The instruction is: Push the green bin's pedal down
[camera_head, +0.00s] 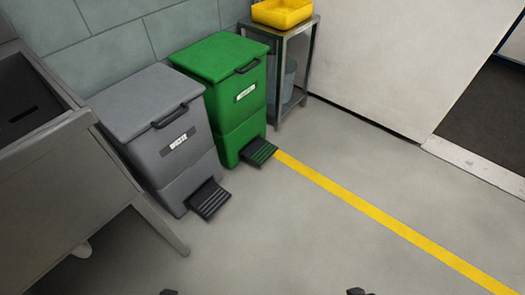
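The green bin (228,90) stands against the tiled wall at the upper middle, its lid shut. Its black ribbed pedal (259,151) sticks out at the front, low near the floor, over the start of a yellow line. Nothing touches the pedal. At the bottom edge two small dark tips show, one left of centre (169,292) and one right of centre (358,292). They appear to be parts of my left and right grippers. Both are far from the bin, and too little shows to tell whether they are open or shut.
A grey bin (152,120) with its own black pedal (209,199) stands close left of the green bin. A metal stand (297,50) with a yellow tray (282,11) is at right. A metal sink unit (55,190) fills the left. The floor (290,230) in front is clear.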

